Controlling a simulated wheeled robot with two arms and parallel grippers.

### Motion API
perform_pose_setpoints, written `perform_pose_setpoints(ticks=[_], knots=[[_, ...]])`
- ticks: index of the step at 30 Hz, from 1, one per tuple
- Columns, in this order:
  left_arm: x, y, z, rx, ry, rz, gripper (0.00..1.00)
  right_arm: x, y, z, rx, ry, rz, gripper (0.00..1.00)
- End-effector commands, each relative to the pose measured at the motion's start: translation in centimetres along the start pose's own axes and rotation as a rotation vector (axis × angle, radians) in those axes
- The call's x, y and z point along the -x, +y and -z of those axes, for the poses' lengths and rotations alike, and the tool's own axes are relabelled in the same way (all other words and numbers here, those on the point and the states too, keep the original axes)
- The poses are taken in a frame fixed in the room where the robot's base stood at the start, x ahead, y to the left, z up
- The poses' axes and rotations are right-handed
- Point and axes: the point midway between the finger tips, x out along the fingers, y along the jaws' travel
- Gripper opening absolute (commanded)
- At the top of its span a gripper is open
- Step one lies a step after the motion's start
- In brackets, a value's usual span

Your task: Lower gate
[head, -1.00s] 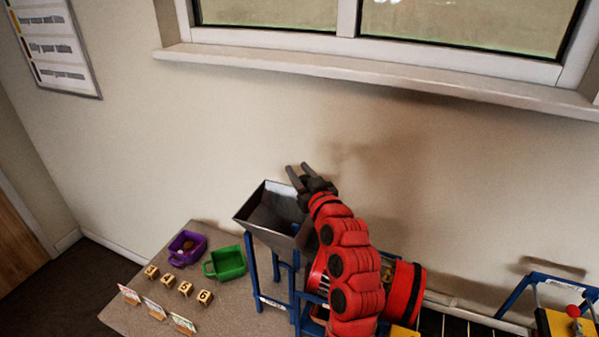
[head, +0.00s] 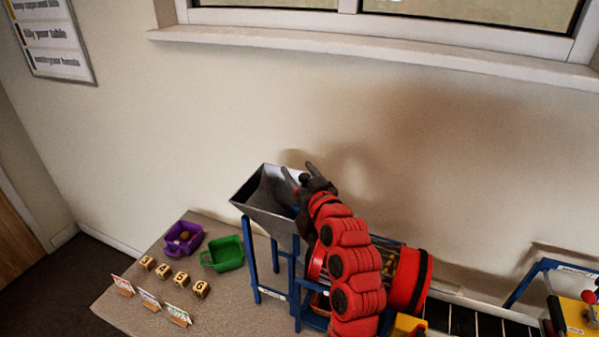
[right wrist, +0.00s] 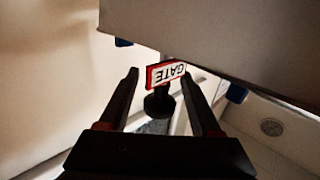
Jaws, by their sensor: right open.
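A small red-framed sign reading "GATE" (right wrist: 165,73) shows upside down in the right wrist view, just beyond my fingertips. A dark round knob (right wrist: 159,103) sits below the sign, between my fingers in the picture. I cannot tell how far it is from them. My right gripper (head: 299,171) is open and empty at the right rim of the grey metal hopper (head: 262,212); it also shows in the right wrist view (right wrist: 163,84). The gate plate itself cannot be made out. My left gripper is not in view.
The hopper stands on a blue frame (head: 251,262) beside a red drum (head: 408,280). A purple bin (head: 184,238) holding small items, a green bin (head: 226,254) and several numbered blocks (head: 181,279) stand on the table at left. A blue-framed yellow unit (head: 578,315) is at far right.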

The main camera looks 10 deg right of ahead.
Motion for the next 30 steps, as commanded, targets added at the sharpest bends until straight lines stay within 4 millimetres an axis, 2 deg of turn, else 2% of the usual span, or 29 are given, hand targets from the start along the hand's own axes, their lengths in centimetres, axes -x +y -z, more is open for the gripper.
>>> perform_pose_setpoints(ticks=[5,8,11,16,18,30], knots=[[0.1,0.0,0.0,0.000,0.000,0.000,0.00,0.2,0.0,0.0,0.000,0.002,0.000,0.65],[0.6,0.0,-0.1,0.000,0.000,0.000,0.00,1.1,0.0,-0.1,0.001,0.003,-0.001,0.65],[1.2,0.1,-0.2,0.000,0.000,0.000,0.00,2.5,0.0,-0.2,0.001,0.004,-0.001,0.65],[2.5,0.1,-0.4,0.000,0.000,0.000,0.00,6.0,0.1,-0.2,0.001,0.007,-0.003,0.65],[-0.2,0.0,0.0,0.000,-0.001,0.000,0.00,6.7,0.2,0.9,0.003,-0.003,-0.006,0.65],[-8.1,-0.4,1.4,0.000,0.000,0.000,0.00,11.4,0.1,0.9,0.001,-0.006,-0.002,0.65]])
